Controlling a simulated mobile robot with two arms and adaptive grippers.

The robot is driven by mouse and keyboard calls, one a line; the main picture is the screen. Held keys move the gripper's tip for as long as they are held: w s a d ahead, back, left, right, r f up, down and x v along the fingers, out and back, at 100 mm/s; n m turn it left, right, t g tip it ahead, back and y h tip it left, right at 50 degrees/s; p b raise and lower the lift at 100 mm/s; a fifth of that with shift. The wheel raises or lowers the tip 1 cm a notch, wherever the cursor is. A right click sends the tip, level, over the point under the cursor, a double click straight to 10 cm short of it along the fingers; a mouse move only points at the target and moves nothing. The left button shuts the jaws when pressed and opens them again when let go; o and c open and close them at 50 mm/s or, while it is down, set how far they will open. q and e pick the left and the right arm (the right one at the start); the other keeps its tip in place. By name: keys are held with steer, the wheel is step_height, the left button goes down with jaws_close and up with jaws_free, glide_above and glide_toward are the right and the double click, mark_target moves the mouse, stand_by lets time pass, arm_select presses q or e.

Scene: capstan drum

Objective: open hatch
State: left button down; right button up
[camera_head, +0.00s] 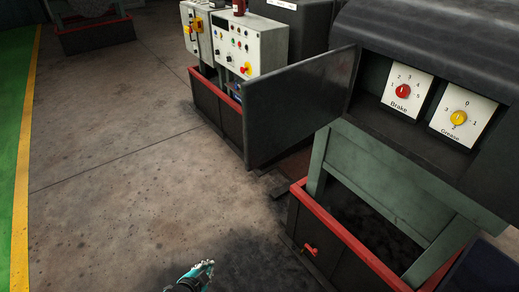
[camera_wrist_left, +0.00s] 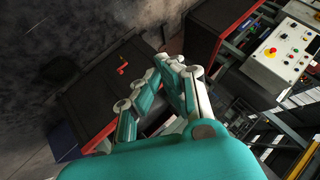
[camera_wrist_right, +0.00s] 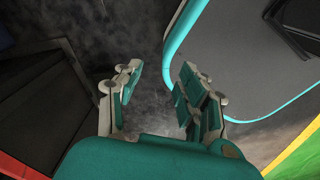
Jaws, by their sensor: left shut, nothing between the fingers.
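The hatch (camera_head: 300,105) is a dark flat panel that stands swung out to the left of the dark machine housing (camera_head: 432,38). Behind it, the recess is exposed, with a red Brake knob (camera_head: 403,91) and a yellow Grease knob (camera_head: 458,118) on white plates. My left gripper (camera_head: 207,266) is low in the head view, over the floor, well apart from the hatch; it also shows in the left wrist view (camera_wrist_left: 172,68), shut and empty. My right gripper (camera_wrist_right: 160,82) shows only in the right wrist view, with its fingers apart and nothing between them.
A red-rimmed bin (camera_head: 345,232) with a small red handle (camera_head: 311,249) stands below the housing. A grey control box (camera_head: 255,45) with buttons stands behind the hatch. Concrete floor (camera_head: 110,150) is clear to the left, up to a yellow line (camera_head: 24,180).

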arm_select(q)
steer(key=w+d+r+m+t+h, duration=0.1)
steer(key=w+d+r+m+t, duration=0.15)
steer(key=r, duration=0.75)
steer(key=w+d+r+m+t+h, duration=0.1)
steer(key=w+d+r+m+h, duration=0.2)
steer(key=r, duration=0.6)
steer(key=m+t+h, duration=0.2)
steer(key=m, duration=0.3)
glide_toward(257, 146)
steer(key=s+f, duration=0.4)
steer(key=f, duration=0.1)
step_height(257, 146, up, 8)
steer(key=s+d+m+h, duration=0.2)
steer(key=s+m, duration=0.1)
steer(key=w+d+p, duration=0.1)
steer(key=w, duration=0.2)
steer(key=w+d+p, duration=0.1)
steer(key=w, duration=0.3)
steer(key=w+d+p, duration=0.1)
steer(key=w, duration=0.3)
steer(key=shift+w, duration=0.1)
arm_select(e)
steer(key=r, duration=0.2)
steer(key=shift+a+r, duration=0.3)
steer(key=shift+r, duration=0.05)
